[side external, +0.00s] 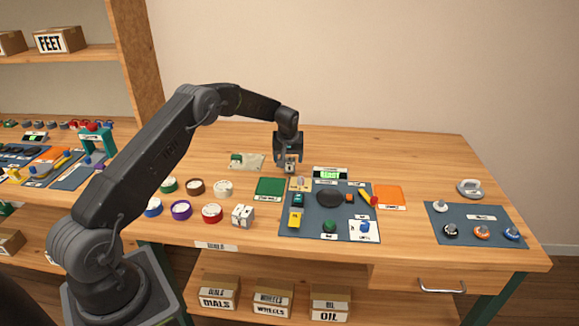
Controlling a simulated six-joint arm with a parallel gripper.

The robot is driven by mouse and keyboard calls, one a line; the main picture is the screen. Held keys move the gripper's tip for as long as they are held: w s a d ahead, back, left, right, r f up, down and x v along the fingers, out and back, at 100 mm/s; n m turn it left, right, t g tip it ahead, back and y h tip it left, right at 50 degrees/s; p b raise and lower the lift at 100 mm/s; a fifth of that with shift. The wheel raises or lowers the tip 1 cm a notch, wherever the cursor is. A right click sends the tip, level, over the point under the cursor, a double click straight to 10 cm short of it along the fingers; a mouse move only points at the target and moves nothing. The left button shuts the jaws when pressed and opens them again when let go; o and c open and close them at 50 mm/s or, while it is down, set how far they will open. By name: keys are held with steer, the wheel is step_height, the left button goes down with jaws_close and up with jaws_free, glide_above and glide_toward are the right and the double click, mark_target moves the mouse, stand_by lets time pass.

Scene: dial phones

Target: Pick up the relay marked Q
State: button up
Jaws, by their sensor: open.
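My gripper (289,160) points down over the back middle of the table, with its jaws open. A small pale block (291,168) shows at its fingertips. I cannot tell whether it lies between the jaws or behind them. Just below it in the picture, a small tan piece (300,184) sits by the back left corner of the blue-grey mat (311,227). No letter Q is legible on any part, so I cannot tell which one is the relay marked Q.
An orange square (390,196) lies right.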

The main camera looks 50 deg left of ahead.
mark_target(290, 159)
steer(key=x, duration=0.4)
steer(key=shift+w+a+f, duration=0.2)
steer(key=shift+w+f, duration=0.1)
steer(key=shift+w, duration=0.1)
steer(key=c, duration=1)
steer(key=shift+r, duration=0.1)
steer(key=shift+c, duration=0.2)
